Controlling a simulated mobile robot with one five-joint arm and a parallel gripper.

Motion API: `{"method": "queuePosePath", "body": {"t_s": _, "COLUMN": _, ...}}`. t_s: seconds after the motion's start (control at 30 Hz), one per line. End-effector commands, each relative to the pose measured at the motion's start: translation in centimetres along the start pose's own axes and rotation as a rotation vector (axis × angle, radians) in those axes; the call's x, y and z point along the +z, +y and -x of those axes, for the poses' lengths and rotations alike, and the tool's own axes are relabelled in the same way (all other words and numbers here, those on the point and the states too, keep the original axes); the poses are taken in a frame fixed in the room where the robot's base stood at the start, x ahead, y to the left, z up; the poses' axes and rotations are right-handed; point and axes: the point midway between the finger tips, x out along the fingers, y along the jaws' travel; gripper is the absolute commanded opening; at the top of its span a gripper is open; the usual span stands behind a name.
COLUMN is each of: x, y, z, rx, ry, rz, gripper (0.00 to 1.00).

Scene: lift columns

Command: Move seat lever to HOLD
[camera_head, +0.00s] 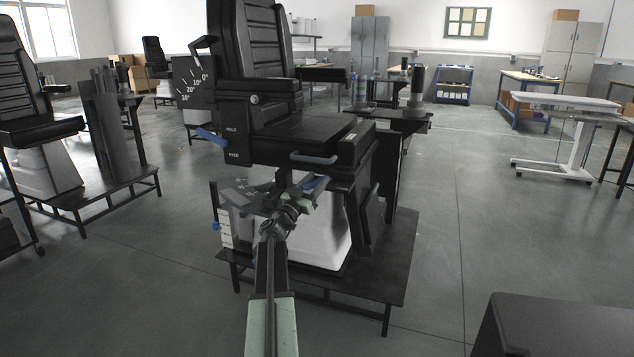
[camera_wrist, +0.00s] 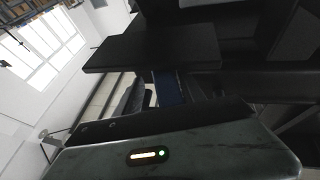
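The black seat (camera_head: 315,138) stands on a white column. Its dark side panel (camera_head: 228,165) is lettered HOLD above and FREE below. A blue seat lever (camera_head: 212,138) sticks out to the left from this panel, between the two words. A blue handle (camera_head: 313,159) is on the seat's front edge. My gripper (camera_head: 312,184) is below that handle, low and right of the side lever, and apart from it. A blue piece (camera_wrist: 168,88) shows past dark parts in the wrist view; I cannot tell which part it is. The finger gap is not clear.
An angle plate (camera_head: 194,85) is by the backrest. A small dark plate with a white scale (camera_head: 226,228) is left of my gripper. The seat's dark platform (camera_head: 385,260) spreads below. Another seat (camera_head: 38,125) stands at left.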

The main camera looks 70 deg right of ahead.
Motion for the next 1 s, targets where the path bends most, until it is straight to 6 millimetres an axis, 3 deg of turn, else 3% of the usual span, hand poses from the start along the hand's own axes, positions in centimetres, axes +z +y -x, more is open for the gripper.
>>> {"method": "queuePosePath", "body": {"t_s": 0.43, "x": 0.3, "y": 0.1, "z": 7.3, "rx": -0.001, "ry": 0.000, "rz": 0.000, "gripper": 0.45}}
{"method": "queuePosePath", "body": {"t_s": 0.77, "x": 0.0, "y": 0.0, "z": 7.7, "rx": -0.001, "ry": 0.000, "rz": 0.001, "gripper": 0.45}}
{"method": "queuePosePath", "body": {"t_s": 1.0, "x": 0.1, "y": -0.2, "z": 9.5, "rx": -0.002, "ry": 0.000, "rz": 0.000, "gripper": 0.45}}
